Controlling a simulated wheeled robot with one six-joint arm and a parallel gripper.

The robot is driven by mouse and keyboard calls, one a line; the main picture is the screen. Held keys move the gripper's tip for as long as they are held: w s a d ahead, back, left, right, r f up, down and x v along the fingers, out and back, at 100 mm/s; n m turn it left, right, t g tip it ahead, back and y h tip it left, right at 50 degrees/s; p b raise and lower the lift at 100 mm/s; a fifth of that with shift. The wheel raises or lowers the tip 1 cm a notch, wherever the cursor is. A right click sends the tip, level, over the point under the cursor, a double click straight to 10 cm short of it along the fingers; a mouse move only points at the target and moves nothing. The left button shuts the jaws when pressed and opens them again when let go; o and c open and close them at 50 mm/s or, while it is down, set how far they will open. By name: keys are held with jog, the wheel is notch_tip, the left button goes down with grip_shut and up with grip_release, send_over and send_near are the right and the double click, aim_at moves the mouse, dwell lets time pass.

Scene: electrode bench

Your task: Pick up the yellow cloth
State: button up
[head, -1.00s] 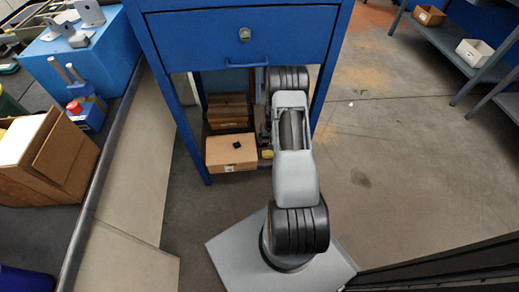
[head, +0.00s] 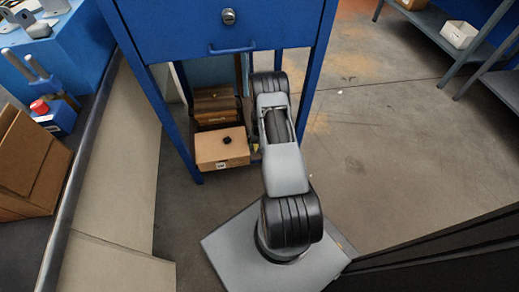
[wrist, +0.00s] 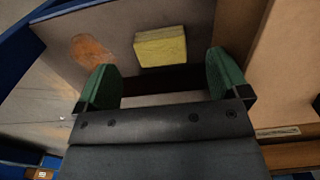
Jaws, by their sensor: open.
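The yellow cloth (wrist: 160,46) shows in the wrist view as a small, flat, blocky rectangle on a grey-brown surface. It lies beyond my gripper (wrist: 165,82), roughly in line with the gap between the two green fingers. The fingers are spread apart with nothing between them, and the cloth is apart from them. In the head view my arm's links hide the gripper, and I cannot make out the cloth clearly.
A cardboard box (head: 221,148) with a small black item on top sits under the blue drawer table (head: 175,38). In the wrist view a cardboard wall (wrist: 292,60) rises close right of the fingers. The table's blue legs flank my arm. Open floor (head: 385,150) lies right.

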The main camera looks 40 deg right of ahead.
notch_tip(320, 180, down, 4)
jog(key=shift+f+b, duration=0.1)
jog(key=shift+b, duration=0.8)
jog(key=shift+s, duration=0.1)
jog(key=shift+a, duration=0.1)
jog(key=c, duration=1)
